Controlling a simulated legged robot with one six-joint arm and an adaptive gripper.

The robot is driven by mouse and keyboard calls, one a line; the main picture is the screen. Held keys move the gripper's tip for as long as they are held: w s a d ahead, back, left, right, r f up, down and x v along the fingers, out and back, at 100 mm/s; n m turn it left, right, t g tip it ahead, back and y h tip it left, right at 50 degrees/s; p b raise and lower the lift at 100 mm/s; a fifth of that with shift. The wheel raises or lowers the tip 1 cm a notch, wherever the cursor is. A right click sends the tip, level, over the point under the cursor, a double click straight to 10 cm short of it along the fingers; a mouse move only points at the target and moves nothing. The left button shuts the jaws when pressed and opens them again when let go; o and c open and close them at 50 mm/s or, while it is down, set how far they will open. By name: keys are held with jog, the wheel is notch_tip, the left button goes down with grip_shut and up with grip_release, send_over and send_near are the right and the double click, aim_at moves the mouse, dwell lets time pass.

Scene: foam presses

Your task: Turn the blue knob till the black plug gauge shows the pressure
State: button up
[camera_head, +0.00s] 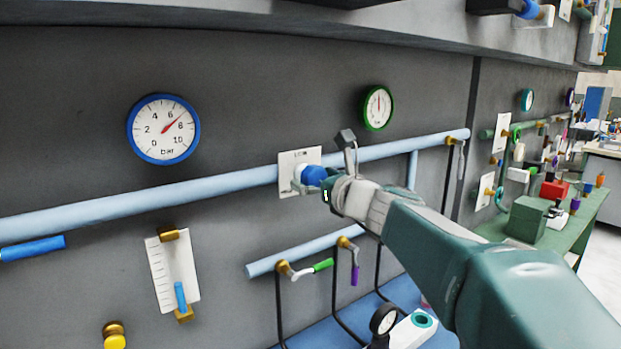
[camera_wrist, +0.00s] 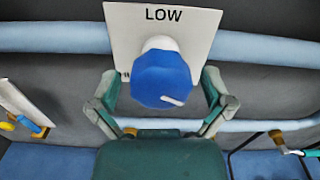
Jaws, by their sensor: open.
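The blue knob (camera_head: 313,175) sits on a white plate marked LOW on the wall pipe. In the wrist view the knob (camera_wrist: 160,78) shows a short white mark at its lower right, lying nearly level. My gripper (camera_wrist: 160,92) is open, with one finger on each side of the knob. Gaps show between the fingers and the knob in the wrist view; contact cannot be made out. A black-rimmed gauge (camera_head: 384,319) stands beside a white block low in the head view, seen at an angle. Its needle is too small to read.
A blue-rimmed gauge (camera_head: 164,129) reads between 6 and 8 bar. A green-rimmed gauge (camera_head: 377,108) hangs right of the knob. The light blue pipe (camera_head: 220,181) runs along the wall. Green-handled (camera_head: 323,265) and purple-handled (camera_head: 355,274) valves sit below.

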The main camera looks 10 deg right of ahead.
jog(key=v, duration=1.1)
jog(key=shift+s, duration=0.25)
jog(key=s+a+f+n+g, duration=0.4)
jog(key=s+f+n, duration=0.1)
jog(key=f+n, duration=0.25)
jog(key=s+a+f+n+g, duration=0.4)
jog(key=s+a+f+n, duration=0.15)
jog(key=n, duration=0.35)
jog(key=s+d+f+n+g+h, duration=0.3)
jog(key=s+d+f+n+h, duration=0.2)
jog(key=n, duration=0.8)
jog(key=shift+s+f+n+h, duration=0.35)
jog(key=shift+s+f+h, duration=0.65)
jog(key=shift+s+f, duration=1.55)
